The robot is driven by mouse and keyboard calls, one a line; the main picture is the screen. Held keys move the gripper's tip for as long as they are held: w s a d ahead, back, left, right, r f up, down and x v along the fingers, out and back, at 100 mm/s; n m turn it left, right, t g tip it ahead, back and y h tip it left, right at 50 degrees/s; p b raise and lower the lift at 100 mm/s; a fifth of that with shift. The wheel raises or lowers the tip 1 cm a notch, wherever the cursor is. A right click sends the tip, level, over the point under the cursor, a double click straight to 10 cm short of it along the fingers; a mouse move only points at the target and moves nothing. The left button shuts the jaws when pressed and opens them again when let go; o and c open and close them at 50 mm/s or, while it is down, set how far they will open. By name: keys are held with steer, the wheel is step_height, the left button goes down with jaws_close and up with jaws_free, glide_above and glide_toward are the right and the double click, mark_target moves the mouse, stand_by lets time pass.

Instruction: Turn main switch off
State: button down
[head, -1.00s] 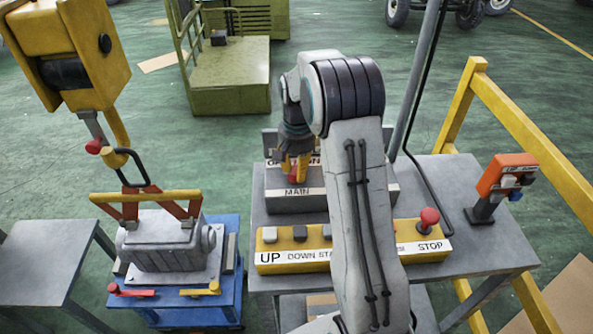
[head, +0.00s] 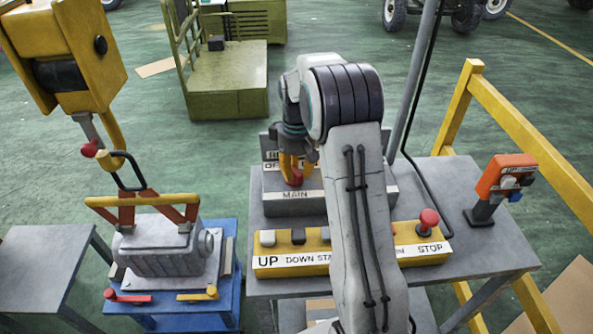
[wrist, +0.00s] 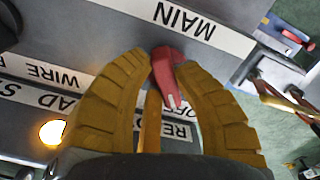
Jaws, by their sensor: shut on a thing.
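The main switch is a grey box (head: 293,204) labelled MAIN on the grey table. Its red handle (head: 294,178) stands up from the box between my gripper's yellow fingers. My gripper (head: 296,170) is shut on the red handle from above. In the wrist view, my gripper (wrist: 165,85) has its curved fingers on both sides of the red handle (wrist: 167,72). The MAIN label (wrist: 182,22) appears upside down there. A label partly reading OFF lies behind the handle, mostly hidden by the fingers.
A yellow button panel (head: 290,262) with a red STOP knob (head: 429,220) lies in front, partly behind my arm. An orange control box (head: 505,176) stands at right. A hoist hook (head: 118,165) and blue cart (head: 228,285) are at left. A lit lamp (wrist: 52,132) shows beside the switch.

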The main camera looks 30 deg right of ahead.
steer(key=shift+f+n, duration=0.1)
steer(key=shift+n, duration=0.7)
steer(key=c, duration=0.9)
jaws_free()
steer(key=shift+c, duration=0.2)
step_height(320, 180, up, 12)
stand_by(0.4)
